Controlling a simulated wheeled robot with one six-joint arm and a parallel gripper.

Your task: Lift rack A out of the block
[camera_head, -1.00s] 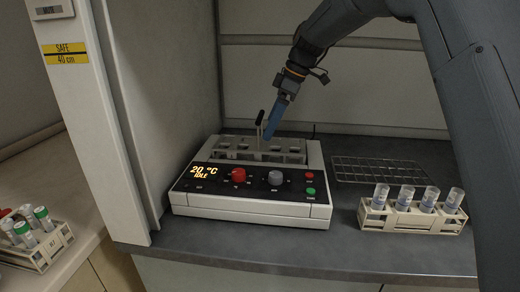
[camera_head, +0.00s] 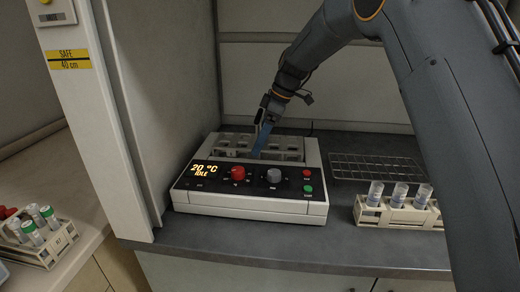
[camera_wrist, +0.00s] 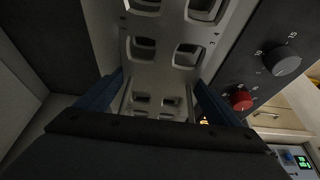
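The block (camera_head: 250,205) is a light grey unit with a dark front panel reading 20 °C IDLE. Rack A is a pale metal frame with rounded openings, set in the block; I take it to be the plate (camera_wrist: 160,65) in the wrist view. My gripper (camera_head: 258,152) is down at the rack's middle in the head view. In the wrist view the blue fingers of my gripper (camera_wrist: 155,100) stand wide apart, with two thin upright rods between them. I see no contact. The rack's dark handle is hidden behind my gripper in the head view.
A beige rack with clear tubes (camera_head: 397,218) and an empty wire rack (camera_head: 375,168) stand right of the block. A rack of capped tubes (camera_head: 45,250) is on the left bench. A cabinet post (camera_head: 100,130) rises left of the block. Grey counter (camera_head: 270,248) lies clear in front.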

